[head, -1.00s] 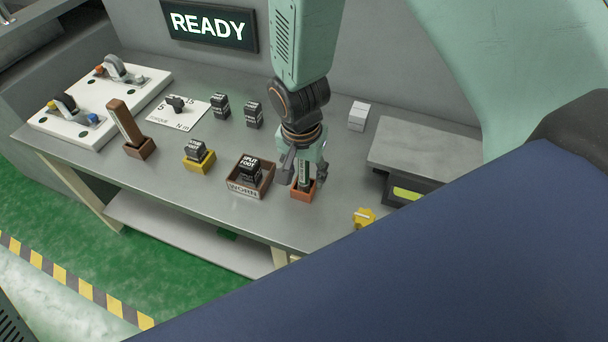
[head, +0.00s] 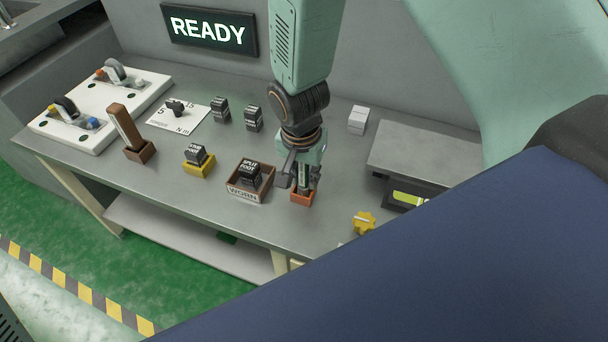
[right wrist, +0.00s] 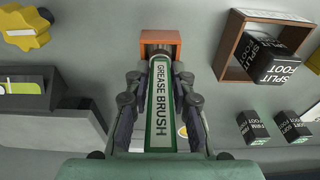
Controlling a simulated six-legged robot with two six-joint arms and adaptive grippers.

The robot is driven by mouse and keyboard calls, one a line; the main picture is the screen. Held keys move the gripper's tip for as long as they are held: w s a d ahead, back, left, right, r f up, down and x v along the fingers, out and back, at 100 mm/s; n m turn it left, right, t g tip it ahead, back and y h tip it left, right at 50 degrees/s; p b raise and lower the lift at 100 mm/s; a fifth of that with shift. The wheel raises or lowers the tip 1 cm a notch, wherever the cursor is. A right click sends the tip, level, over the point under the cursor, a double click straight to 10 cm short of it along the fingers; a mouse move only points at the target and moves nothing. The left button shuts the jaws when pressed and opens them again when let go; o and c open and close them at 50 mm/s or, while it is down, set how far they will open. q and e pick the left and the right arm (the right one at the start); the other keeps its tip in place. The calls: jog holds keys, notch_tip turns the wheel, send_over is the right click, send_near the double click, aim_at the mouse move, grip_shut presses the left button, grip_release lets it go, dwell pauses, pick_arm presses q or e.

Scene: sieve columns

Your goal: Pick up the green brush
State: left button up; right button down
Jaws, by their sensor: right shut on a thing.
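The green brush (right wrist: 160,108), labelled GREASE BRUSH, stands upright with its lower end in a small orange holder (right wrist: 160,38). My right gripper (right wrist: 160,86) is shut on it, with a dark finger on each side of the handle. In the head view the right gripper (head: 302,174) points down at the bench, over the orange holder (head: 302,199). Only a small part of the brush (head: 304,181) shows there between the fingers. The bristles are hidden. My left gripper is not in view.
A brown WORN tray (head: 249,198) holding a black block stands just left of the holder. A yellow knob-like part (head: 363,222) lies to the right, near a grey raised plate (head: 425,150). Black blocks, a yellow tray (head: 199,170) and a wooden-handled tool (head: 125,125) stand further left.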

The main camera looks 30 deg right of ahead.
notch_tip(320, 180, up, 9)
jog(key=p, duration=0.3)
jog(key=shift+r+p, duration=0.1)
jog(key=shift+p, duration=0.2)
jog(key=shift+r, duration=0.45)
jog(key=shift+d, duration=0.1)
